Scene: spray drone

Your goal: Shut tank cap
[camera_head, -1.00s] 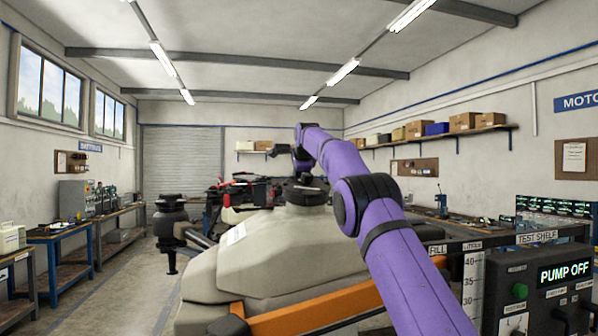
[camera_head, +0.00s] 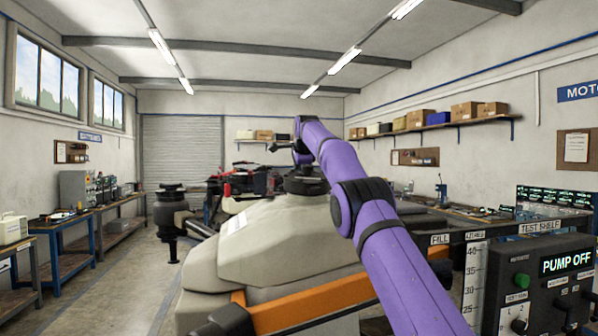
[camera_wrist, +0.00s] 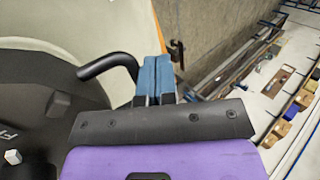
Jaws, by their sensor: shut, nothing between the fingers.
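The pale tank (camera_head: 290,245) fills the middle of the head view. A black round cap (camera_head: 306,186) sits on the neck at its top; whether it is fully seated cannot be told. In the wrist view a large black disc with partly cut-off white lettering (camera_wrist: 35,115) lies at the left. A bent black bar (camera_wrist: 112,63) stands near it, pointing left of my fingers. My gripper (camera_wrist: 157,68), with blue fingers, is shut and empty, beside the bar and apart from the disc.
An orange bar (camera_head: 310,303) crosses in front of the tank. A control box reading PUMP OFF (camera_head: 560,280) stands at right. Drone parts (camera_head: 240,180) lie behind the tank. Workbenches (camera_head: 70,240) line the left wall, with clear floor (camera_head: 140,290) between them and the tank.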

